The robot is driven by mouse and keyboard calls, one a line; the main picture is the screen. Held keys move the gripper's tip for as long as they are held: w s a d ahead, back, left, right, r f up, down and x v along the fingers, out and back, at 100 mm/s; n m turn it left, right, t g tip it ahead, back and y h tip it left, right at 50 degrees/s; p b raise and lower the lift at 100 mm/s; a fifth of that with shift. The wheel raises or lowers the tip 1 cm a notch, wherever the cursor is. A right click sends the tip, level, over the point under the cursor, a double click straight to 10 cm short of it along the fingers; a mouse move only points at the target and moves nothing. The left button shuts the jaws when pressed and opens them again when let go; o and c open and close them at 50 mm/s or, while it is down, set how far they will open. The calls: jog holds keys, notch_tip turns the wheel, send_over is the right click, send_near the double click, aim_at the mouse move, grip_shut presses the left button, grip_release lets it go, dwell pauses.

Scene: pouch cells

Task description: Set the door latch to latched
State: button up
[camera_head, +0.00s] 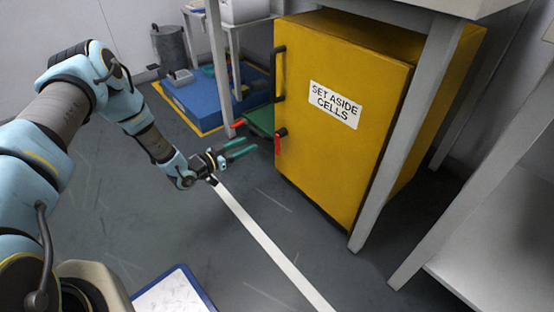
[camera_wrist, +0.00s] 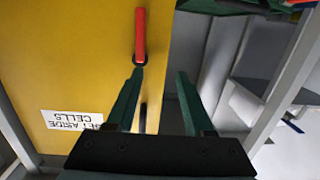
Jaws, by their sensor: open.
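The yellow cabinet door (camera_head: 340,150) is labelled "SET ASIDE CELLS" and looks closed. Its latch is a red lever (camera_head: 278,146) on a dark pivot, low on the door's left edge, pointing down. In the upside-down wrist view the red lever (camera_wrist: 140,36) points up the picture. My gripper (camera_head: 250,147) is open and empty, left of the latch, with green fingers pointing toward it. In the wrist view my gripper (camera_wrist: 160,73) has its left fingertip overlapping the latch pivot; I cannot tell if they touch.
A black door handle (camera_head: 279,75) stands out above the latch. A table leg (camera_head: 405,130) crosses in front of the cabinet's right side. A green surface with a red-ended item (camera_head: 238,122) lies left of the door. The floor before the cabinet is clear.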

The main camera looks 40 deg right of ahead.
aim_at(276, 143)
jog(key=shift+g+h, duration=0.5)
jog(key=shift+h, duration=0.1)
jog(key=s+d+f+b, duration=0.1)
jog(key=d, duration=0.2)
jog(key=s+d+f+b, duration=0.1)
jog(key=d, duration=0.3)
jog(key=s+d+f+b, duration=0.1)
jog(key=d+b, duration=0.1)
jog(key=d, duration=0.2)
jog(key=shift+s+d, duration=0.25)
jog(key=shift+s, duration=0.15)
grip_shut()
dwell(0.4)
